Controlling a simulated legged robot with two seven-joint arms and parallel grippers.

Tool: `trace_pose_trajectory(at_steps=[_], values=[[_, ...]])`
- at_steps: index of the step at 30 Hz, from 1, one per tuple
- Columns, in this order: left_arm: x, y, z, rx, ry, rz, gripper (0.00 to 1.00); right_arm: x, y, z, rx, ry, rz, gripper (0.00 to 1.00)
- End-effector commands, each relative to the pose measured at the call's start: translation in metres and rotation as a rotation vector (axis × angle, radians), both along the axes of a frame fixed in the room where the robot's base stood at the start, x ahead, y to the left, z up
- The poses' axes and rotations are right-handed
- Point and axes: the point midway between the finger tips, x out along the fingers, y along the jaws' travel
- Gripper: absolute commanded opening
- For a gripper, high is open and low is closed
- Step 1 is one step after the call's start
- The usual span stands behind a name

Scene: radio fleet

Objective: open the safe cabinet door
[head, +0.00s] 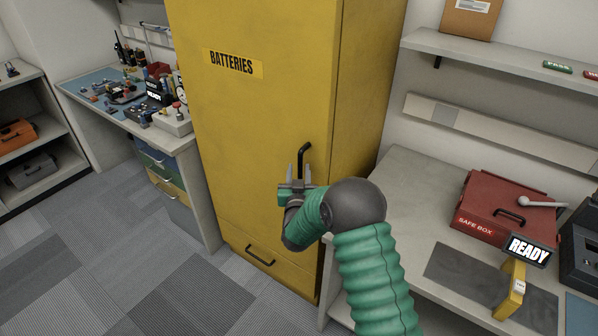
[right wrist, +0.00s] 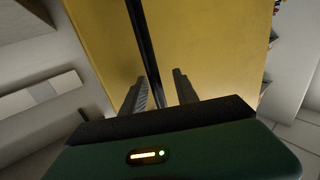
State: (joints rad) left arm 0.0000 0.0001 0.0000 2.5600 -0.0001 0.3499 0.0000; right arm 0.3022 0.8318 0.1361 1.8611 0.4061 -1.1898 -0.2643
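The safe cabinet (head: 265,120) is tall and yellow with a "BATTERIES" label, and its door looks closed. A black vertical handle (head: 304,158) is on the right side of the door. My right gripper (head: 299,177) is at the lower part of this handle. In the right wrist view, the gripper fingers (right wrist: 161,90) stand apart, with the black handle (right wrist: 146,50) running between them. A gap shows between the handle and at least the right finger. The lower end of the handle is hidden by the gripper. My left gripper is not in view.
A lower drawer with a black pull (head: 260,255) is below the door. A workbench (head: 75,85) with tools is to the left. A counter (head: 405,185) to the right holds a red safe box (head: 495,205) and a "READY" display (head: 528,251). Carpet in front is clear.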

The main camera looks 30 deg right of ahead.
Motion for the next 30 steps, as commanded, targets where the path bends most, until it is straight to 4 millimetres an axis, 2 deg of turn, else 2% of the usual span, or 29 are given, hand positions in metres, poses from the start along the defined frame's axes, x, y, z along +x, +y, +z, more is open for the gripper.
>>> trace_pose_trajectory(at_steps=[6,12,15,30], values=[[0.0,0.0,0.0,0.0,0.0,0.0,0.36,0.0002,-0.0019,-0.0008,0.001,0.0,-0.001,0.36],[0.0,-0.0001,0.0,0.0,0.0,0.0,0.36,0.0002,-0.0018,-0.0011,0.002,0.001,-0.001,0.1],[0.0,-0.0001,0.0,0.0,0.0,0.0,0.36,-0.0001,-0.0022,-0.001,0.002,0.001,-0.002,0.0],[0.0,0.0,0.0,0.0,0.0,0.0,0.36,-0.0007,-0.0019,-0.0005,0.001,0.0,-0.002,0.0]])
